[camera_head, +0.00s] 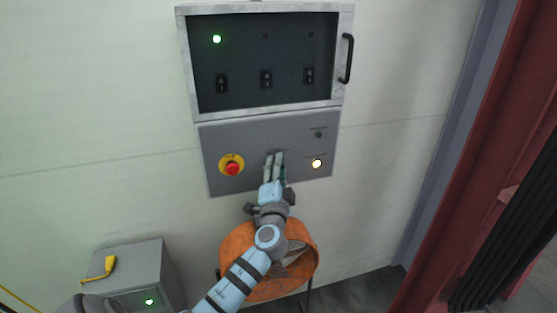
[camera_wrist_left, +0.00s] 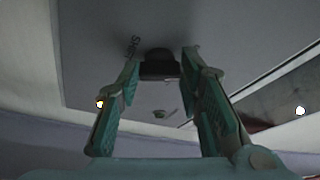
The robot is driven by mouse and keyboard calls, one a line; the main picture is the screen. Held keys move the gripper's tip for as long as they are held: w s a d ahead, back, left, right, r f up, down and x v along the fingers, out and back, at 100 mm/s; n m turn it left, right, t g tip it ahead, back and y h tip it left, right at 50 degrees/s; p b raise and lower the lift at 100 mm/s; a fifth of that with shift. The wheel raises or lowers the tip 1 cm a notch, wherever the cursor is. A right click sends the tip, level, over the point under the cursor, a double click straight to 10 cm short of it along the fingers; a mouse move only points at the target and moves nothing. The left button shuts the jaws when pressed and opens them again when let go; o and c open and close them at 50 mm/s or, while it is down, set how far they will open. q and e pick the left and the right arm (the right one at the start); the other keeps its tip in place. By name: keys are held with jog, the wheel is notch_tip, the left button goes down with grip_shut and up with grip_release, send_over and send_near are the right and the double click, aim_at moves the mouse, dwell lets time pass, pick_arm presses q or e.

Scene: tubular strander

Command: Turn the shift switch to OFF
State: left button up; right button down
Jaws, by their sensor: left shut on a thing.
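The shift switch is a dark knob (camera_wrist_left: 158,62) on the grey lower panel (camera_head: 222,143). In the wrist view it sits between the fingertips of my left gripper (camera_head: 273,158), with part of a printed label beside it. The left gripper is shut on this knob, its fingers reaching up to the panel. In the head view the fingers hide the knob, so its pointed setting cannot be read. My right gripper is not in view.
A red emergency button (camera_head: 232,168) on a yellow disc is left of the fingers. A lit white lamp (camera_head: 317,163) is right. Above is a dark-windowed box with three switches (camera_head: 266,79) and a handle (camera_head: 347,58). An orange fan (camera_head: 236,247) stands below.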

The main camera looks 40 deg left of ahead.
pick_arm(q)
jog(key=shift+r+m+g+h+p, duration=0.15)
jog(key=shift+m+g+h+p, duration=0.25)
jog(key=shift+m+p, duration=1.25)
jog(key=shift+r+m+g+h+p, duration=0.1)
jog(key=shift+m+g+h+p, duration=0.25)
jog(key=shift+m+p, duration=1.3)
jog(key=shift+n+p, duration=0.55)
jog(key=shift+n, duration=0.05)
jog(key=o, duration=1.2)
jog(key=shift+c, duration=0.2)
jog(key=shift+s, duration=0.1)
jog(key=v, duration=1.2)
